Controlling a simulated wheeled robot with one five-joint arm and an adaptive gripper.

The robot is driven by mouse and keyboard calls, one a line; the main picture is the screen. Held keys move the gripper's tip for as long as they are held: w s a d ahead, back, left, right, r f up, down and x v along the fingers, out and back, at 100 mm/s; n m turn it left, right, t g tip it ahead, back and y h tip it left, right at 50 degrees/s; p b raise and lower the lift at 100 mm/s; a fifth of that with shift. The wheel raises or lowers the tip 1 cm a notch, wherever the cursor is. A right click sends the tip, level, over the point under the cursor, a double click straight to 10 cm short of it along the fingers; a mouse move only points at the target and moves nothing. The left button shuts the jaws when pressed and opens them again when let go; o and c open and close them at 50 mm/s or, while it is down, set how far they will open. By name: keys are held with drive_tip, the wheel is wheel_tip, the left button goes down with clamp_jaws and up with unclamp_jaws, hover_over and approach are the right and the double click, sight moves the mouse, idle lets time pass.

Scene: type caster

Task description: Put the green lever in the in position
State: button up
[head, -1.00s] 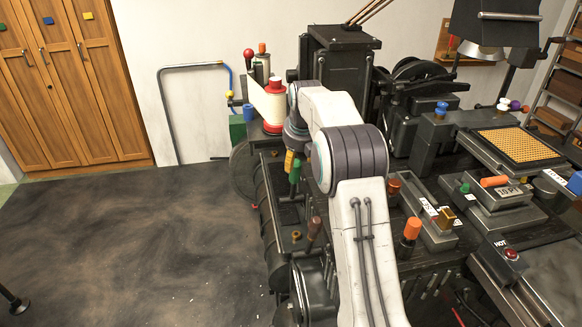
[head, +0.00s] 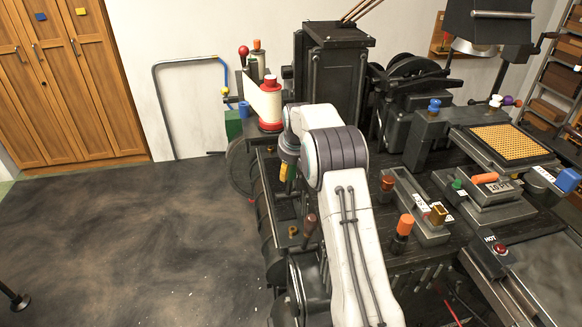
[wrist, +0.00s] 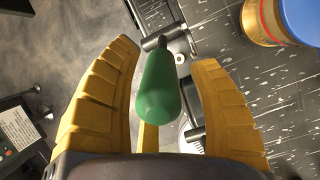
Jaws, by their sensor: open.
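The green lever (wrist: 159,88) shows in the wrist view as a rounded green handle on a thin metal stem. My gripper (wrist: 166,54) is open, with yellow fingers on the left and right of the handle. A gap shows between the handle and each of these fingers. Another yellow finger part shows behind the handle, and I cannot tell if it touches. In the head view my gripper (head: 288,171) hangs over the left edge of the machine, and my own arm hides most of this area.
A blue-topped brass piece (wrist: 292,20) is right of the gripper in the wrist view. A red-topped spool (head: 270,100) is behind. Open floor (head: 150,240) lies left.

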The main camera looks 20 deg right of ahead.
drive_tip(key=shift+c, duration=0.3)
clamp_jaws()
drive_tip(key=shift+w+r+p, duration=0.25)
drive_tip(key=shift+r+p, duration=0.15)
drive_tip(key=shift+p, duration=0.65)
drive_tip(key=p, duration=0.1)
drive_tip(key=w+p, duration=0.1)
drive_tip(key=p, duration=0.1)
drive_tip(key=shift+d+r+g+p, duration=0.2)
drive_tip(key=shift+g+p, duration=0.1)
drive_tip(key=shift+w+p, duration=0.25)
drive_tip(key=shift+p, duration=0.65)
drive_tip(key=shift+f+g+p, duration=0.1)
drive_tip(key=shift+g+p, duration=0.2)
drive_tip(key=shift+w+f, duration=0.1)
drive_tip(key=shift+f, duration=0.15)
